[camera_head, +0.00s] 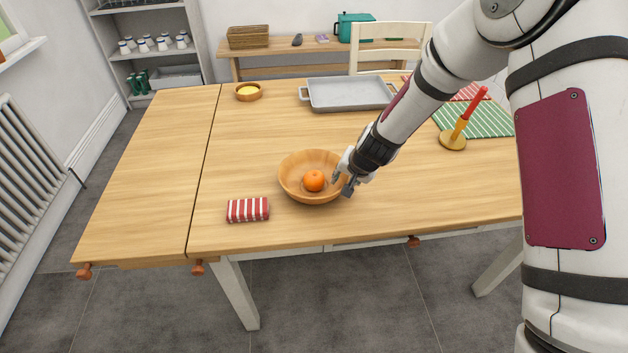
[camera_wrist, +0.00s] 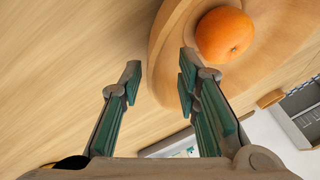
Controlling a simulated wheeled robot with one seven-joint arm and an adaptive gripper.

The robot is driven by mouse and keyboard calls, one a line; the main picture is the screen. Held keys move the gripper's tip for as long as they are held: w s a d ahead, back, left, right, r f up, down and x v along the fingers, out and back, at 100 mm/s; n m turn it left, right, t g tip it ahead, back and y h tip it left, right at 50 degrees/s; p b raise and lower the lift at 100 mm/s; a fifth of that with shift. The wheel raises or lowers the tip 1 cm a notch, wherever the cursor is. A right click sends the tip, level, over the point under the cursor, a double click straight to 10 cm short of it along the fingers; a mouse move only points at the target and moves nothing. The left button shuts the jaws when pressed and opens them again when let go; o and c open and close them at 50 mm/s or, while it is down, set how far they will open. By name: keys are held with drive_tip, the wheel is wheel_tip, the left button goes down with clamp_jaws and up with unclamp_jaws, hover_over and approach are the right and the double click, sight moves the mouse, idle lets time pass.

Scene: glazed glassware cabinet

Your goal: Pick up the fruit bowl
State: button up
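The fruit bowl (camera_head: 291,187) is a round wooden bowl near the front of the wooden table. An orange (camera_head: 314,181) lies in it. My gripper (camera_head: 342,183) is at the bowl's right side, angled down to its rim. In the wrist view, my gripper (camera_wrist: 160,84) is open, with a clear gap between its two fingers. The bowl's edge (camera_wrist: 163,62) shows between the fingertips, one finger outside it and the other overlapping the bowl. The orange (camera_wrist: 224,34) is beyond the second finger. I cannot tell whether either finger touches the bowl.
A red-and-white striped folded cloth (camera_head: 248,210) lies left of the bowl. A grey tray (camera_head: 347,94) and a small bowl with yellow contents (camera_head: 248,92) stand farther back. A red candle in a holder (camera_head: 453,141) stands at right. The table's left part (camera_head: 150,160) is clear.

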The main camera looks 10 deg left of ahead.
drive_tip(key=shift+w+a+f, duration=0.15)
drive_tip(key=shift+w+f, duration=0.05)
drive_tip(key=shift+f, duration=0.25)
clamp_jaws()
drive_tip(key=shift+r, duration=0.1)
